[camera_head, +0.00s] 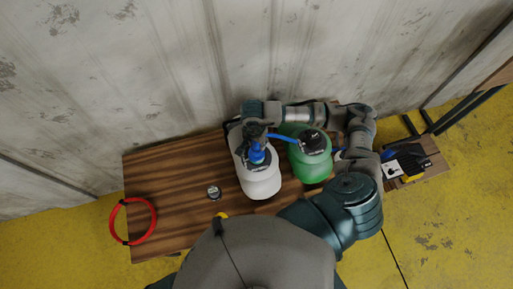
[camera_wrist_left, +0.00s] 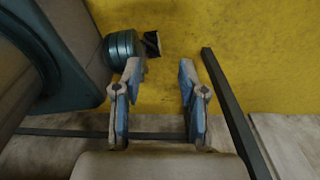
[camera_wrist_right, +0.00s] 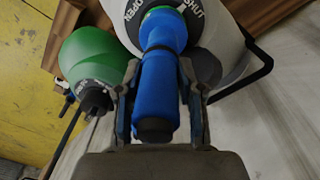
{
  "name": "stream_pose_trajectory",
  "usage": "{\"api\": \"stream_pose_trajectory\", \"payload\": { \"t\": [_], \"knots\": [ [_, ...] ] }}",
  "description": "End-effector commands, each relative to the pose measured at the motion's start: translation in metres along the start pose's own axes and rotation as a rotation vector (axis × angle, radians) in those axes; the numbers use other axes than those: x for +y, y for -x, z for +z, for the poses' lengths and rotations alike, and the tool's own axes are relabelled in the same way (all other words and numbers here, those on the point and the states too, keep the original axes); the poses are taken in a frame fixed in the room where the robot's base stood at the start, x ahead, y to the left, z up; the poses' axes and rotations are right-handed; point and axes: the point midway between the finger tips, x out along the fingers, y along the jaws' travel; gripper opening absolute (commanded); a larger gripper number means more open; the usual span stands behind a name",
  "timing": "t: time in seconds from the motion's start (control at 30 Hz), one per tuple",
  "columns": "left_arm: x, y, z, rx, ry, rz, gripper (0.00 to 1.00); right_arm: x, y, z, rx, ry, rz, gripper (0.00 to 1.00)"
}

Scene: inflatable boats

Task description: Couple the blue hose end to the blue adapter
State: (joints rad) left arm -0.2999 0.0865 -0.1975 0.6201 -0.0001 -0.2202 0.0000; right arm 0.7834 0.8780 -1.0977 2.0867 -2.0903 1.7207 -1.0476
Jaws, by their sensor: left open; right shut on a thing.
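My right gripper (camera_wrist_right: 158,95) is shut on the blue hose end (camera_wrist_right: 156,90), a blue cylinder with a black tip. In the head view this gripper (camera_head: 257,136) is over the white tank (camera_head: 262,182). In the right wrist view the hose end lines up with a wider blue piece (camera_wrist_right: 163,30), apparently the blue adapter, by the OPEN/SHUT marking on the white tank. They look in contact; whether they are locked I cannot tell. The adapter (camera_head: 257,155) shows partly in the head view. My left gripper (camera_wrist_left: 158,80) is open and empty, above the yellow floor.
A green tank (camera_head: 310,162) stands right of the white one on the wooden table (camera_head: 165,175). A red hose ring (camera_head: 151,220) and a small round gauge (camera_head: 214,191) lie to the left. The wall (camera_head: 130,80) is close behind. The table's left part is mostly clear.

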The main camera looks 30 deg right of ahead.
Motion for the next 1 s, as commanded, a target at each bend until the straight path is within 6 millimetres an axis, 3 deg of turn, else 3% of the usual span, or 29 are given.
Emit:
{"api": "stream_pose_trajectory", "payload": {
  "t": [0.33, 1.0],
  "knots": [
    [0.012, -0.008, -0.001, 0.002, 0.002, 0.013, 0.42, 0.001, -0.001, -0.004, -0.002, 0.0, -0.004, 0.0],
    [0.006, -0.017, 0.001, 0.0, -0.001, 0.006, 0.42, 0.002, -0.009, -0.005, -0.005, -0.001, -0.004, 0.0]
  ]
}}
